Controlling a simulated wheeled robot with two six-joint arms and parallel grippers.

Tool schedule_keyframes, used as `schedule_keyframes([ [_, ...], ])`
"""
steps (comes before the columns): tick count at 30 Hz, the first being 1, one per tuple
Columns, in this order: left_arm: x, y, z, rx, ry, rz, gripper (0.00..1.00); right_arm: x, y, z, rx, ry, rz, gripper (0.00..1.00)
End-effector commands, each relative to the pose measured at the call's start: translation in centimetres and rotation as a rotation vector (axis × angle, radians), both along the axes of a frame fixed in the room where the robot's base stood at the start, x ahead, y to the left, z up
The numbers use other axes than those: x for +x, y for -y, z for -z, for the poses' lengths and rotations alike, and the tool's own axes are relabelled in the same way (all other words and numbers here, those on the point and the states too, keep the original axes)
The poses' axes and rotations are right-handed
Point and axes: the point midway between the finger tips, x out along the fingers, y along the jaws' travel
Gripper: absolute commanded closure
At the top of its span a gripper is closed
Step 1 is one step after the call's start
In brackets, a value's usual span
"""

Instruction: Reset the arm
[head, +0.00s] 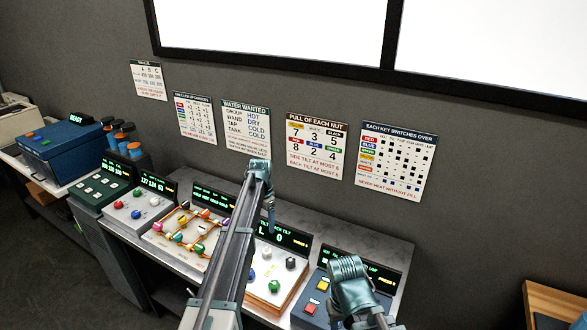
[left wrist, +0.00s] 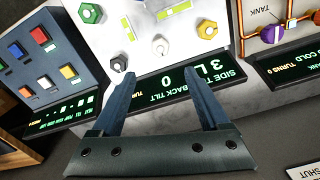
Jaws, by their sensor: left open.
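My left arm reaches up across the head view, and its gripper (head: 270,212) hangs at its far end above the consoles, partly hidden. In the left wrist view the jaws (left wrist: 160,73) are open and empty. They point at a white panel (left wrist: 130,35) with a green nut (left wrist: 90,13), a yellow nut (left wrist: 207,27), a white nut (left wrist: 160,45) and a grey nut (left wrist: 119,63). The tilt display (left wrist: 185,82) beside them reads SIDE L 3 and BACK TILT 0. My right arm shows at lower right; its gripper is not visible.
A button console (head: 318,292) stands right of the nut panel. A console with orange lines and coloured knobs (head: 185,235) stands left. A blue box (head: 68,145) marked READY is further left. Wall charts include Pull of Each Nut (head: 316,146). Bare bench shows behind the consoles.

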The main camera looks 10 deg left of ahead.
Motion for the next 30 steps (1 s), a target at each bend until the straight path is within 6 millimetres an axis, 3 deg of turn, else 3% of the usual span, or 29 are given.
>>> schedule_keyframes([
  [2, -1.2, 0.9, 0.7, 0.003, -0.002, -0.004, 0.22, 0.0, 0.0, 0.7, 0.000, 0.000, 0.000, 0.50],
  [5, -4.7, 3.6, 2.4, 0.010, -0.007, -0.024, 0.22, 0.0, 0.0, 2.4, 0.000, 0.000, -0.001, 0.50],
  [12, -19.1, 11.9, 8.2, 0.051, -0.019, -0.131, 0.22, 0.0, 0.0, 8.2, -0.001, 0.001, -0.006, 0.50],
  [18, -29.8, 15.4, 11.9, 0.086, -0.016, -0.221, 0.22, 0.0, 0.0, 12.0, -0.001, 0.001, -0.009, 0.50],
  [21, -33.4, 16.1, 13.1, 0.099, -0.012, -0.255, 0.22, 0.0, 0.0, 13.2, -0.002, 0.001, -0.011, 0.50],
  [24, -35.5, 16.4, 13.7, 0.108, -0.010, -0.277, 0.22, 0.0, 0.0, 13.8, -0.002, 0.002, -0.011, 0.50],
  [30, -36.5, 16.7, 13.8, 0.113, -0.007, -0.294, 0.22, 0.0, 0.0, 14.0, -0.002, 0.002, -0.012, 0.50],
])
